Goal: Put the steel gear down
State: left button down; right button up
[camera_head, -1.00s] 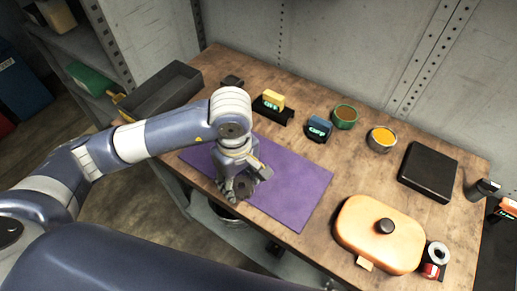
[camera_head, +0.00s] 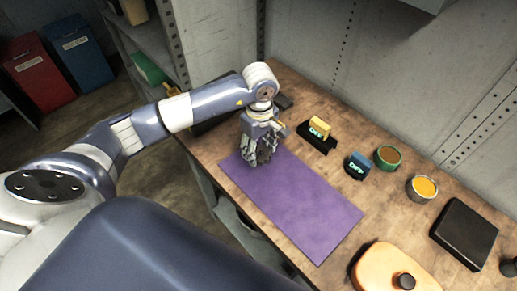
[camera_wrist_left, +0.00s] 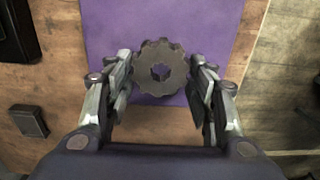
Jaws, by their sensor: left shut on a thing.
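The steel gear (camera_wrist_left: 147,84) is a dark toothed ring with a hole in its middle. In the left wrist view it sits between the two fingers of my left gripper (camera_wrist_left: 160,80), over the purple mat (camera_wrist_left: 200,22). In the head view my left gripper (camera_head: 260,160) points down at the left end of the purple mat (camera_head: 310,205). It is shut on the gear, which is mostly hidden there by the fingers. I cannot tell whether the gear touches the mat. My right gripper is not in view.
A yellow block on a black holder (camera_head: 316,140), a dark blue block (camera_head: 357,165), a green bowl (camera_head: 388,157) and a tin with orange contents (camera_head: 422,188) stand behind the mat. A black box (camera_head: 464,234) and an orange lidded dish (camera_head: 385,270) are right. The mat's right part is bare.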

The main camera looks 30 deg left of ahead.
aim_at(258, 149)
pick_arm(q)
jog(key=shift+w+a, duration=0.25)
jog(key=shift+a, duration=0.1)
notch_tip(258, 149, down, 3)
jog(key=shift+p, duration=1)
jog(key=shift+f, duration=0.25)
jog(key=shift+f+b, duration=0.15)
jog(key=shift+b, duration=0.15)
jog(key=c, duration=0.7)
grip_release()
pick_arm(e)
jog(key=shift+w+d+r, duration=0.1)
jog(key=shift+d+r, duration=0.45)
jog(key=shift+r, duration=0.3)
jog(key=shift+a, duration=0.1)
